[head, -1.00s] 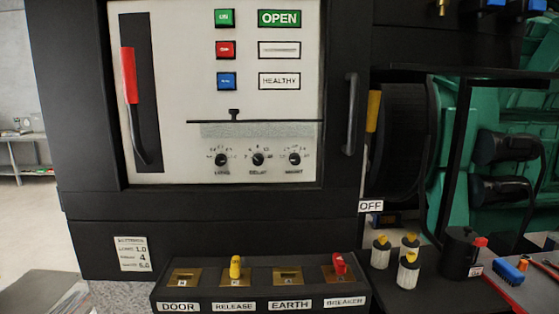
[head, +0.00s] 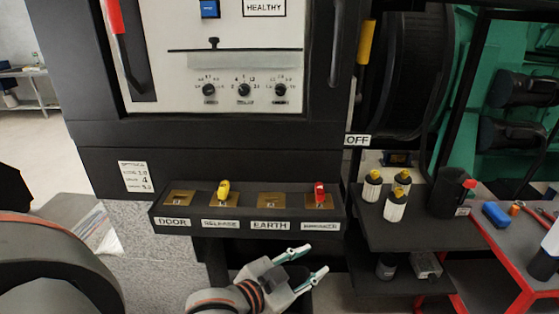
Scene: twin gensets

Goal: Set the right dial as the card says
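The right dial (head: 281,90) is a small black knob, the rightmost of three on the white panel, with the middle dial (head: 244,90) and left dial (head: 209,90) beside it. Its pointer and scale are too small to read. The white card (head: 133,177) is on the black cabinet front, lower left; it has three lines, the middle one ending in 4, the others hard to read. My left gripper (head: 306,262) is open and empty, low in front of the key box, well below the dials. My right gripper is not in view.
A black key box (head: 190,221) juts out below the panel, holding a yellow key (head: 223,190) and a red key (head: 319,194). Bottles (head: 395,204) stand on a black shelf at right, beside a red-framed cart (head: 485,257). A red-handled lever (head: 115,30) is at upper left.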

